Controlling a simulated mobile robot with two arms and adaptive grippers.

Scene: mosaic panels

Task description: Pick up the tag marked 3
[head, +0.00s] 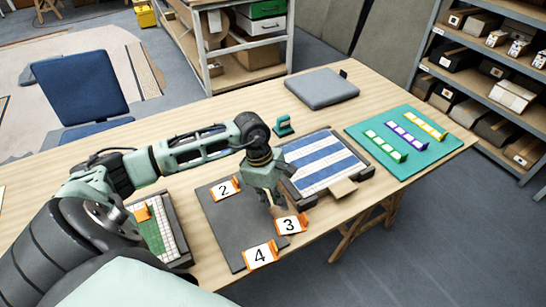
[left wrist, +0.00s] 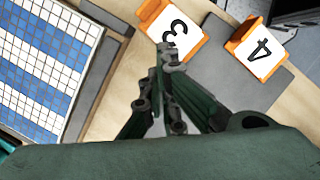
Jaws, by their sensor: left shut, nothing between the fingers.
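The tag marked 3 (head: 290,224) is an orange stand with a white face, on the right edge of a dark grey mat (head: 222,223) on the table. It also shows in the left wrist view (left wrist: 174,27), just beyond the fingertips. My left gripper (head: 277,208) is above the mat, right beside tag 3, pointing down. Its fingers are shut and empty. In the left wrist view my left gripper (left wrist: 165,55) overlaps the lower edge of tag 3; I cannot tell whether they touch. My right gripper is not in view.
Tag 4 (head: 261,255) stands close in front of tag 3, and tag 2 (head: 224,189) stands at the mat's back. A blue-and-white mosaic panel (head: 325,163) lies to the right. A green mat (head: 408,157) with coloured tile strips lies farther right. A green-and-white panel (head: 165,231) is at left.

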